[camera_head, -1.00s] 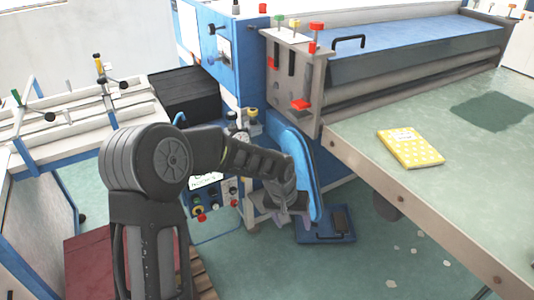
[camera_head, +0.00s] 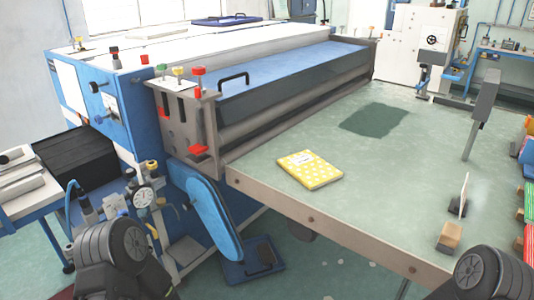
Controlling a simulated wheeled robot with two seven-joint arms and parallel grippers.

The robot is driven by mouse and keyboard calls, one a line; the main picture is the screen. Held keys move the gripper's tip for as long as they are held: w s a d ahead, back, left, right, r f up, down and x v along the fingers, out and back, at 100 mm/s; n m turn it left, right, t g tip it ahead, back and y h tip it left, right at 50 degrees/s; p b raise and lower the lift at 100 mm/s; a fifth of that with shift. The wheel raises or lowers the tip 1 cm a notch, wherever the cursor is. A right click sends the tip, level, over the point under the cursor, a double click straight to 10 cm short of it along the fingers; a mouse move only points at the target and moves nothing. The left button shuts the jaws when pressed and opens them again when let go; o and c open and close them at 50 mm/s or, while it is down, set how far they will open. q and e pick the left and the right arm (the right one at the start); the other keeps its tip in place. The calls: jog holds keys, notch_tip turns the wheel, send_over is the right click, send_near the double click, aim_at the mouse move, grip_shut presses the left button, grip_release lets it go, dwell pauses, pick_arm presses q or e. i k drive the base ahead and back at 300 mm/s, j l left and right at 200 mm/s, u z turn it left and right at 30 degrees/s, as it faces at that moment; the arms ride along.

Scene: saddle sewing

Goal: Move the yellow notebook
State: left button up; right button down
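The yellow notebook (camera_head: 309,170) has white dots and a white label. It lies flat on the green table top (camera_head: 385,190), near the table's front left edge. Nothing touches it. Dark arm parts of mine show at the bottom left and bottom right corners, both well short of the notebook. Neither gripper can be made out in the view.
A blue and grey machine with rollers (camera_head: 290,95) borders the table's left and back side. Colourful items (camera_head: 529,200) line the far right. The middle of the table is clear.

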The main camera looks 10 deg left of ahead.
aim_at(309, 169)
jog(key=i+j+u, duration=0.15)
jog(key=j+u, duration=0.25)
jog(key=i+j+u, duration=0.15)
jog(key=u, duration=0.2)
